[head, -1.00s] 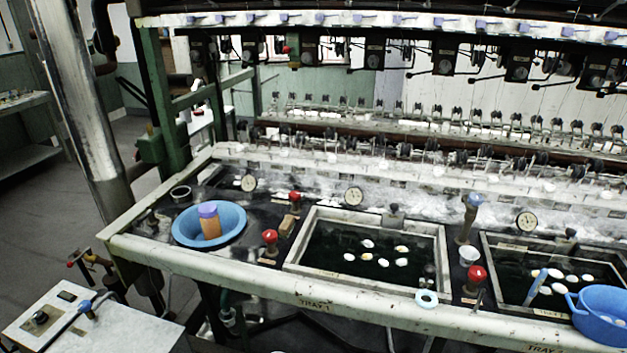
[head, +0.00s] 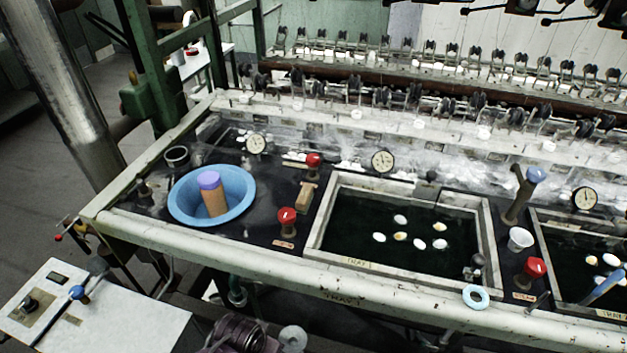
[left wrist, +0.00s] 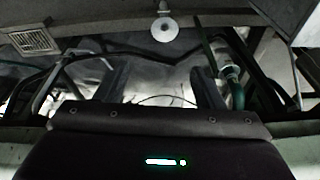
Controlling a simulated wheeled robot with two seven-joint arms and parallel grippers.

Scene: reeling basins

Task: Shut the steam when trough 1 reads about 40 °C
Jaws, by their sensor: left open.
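Trough 1 (head: 330,222) is a pale-framed basin of dark water in the head view, with several white cocoons floating in it. A round dial (head: 383,161) stands behind it; its needle is too small to read. A red knob (head: 287,215) stands at the trough's left front, with a small label below it. A second red knob (head: 313,160) stands farther back. Which one is the steam valve I cannot tell. My left gripper (left wrist: 163,88) is open and empty in the left wrist view, under the bench structure, away from the knobs. My right gripper is not in view.
A blue bowl (head: 180,214) holding an orange, purple-topped cylinder (head: 213,196) stands left of the trough. A pale blue ring (head: 476,297) lies on the front rail. A third red knob (head: 536,267) and another trough are at right. A white side table (head: 130,318) stands front left.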

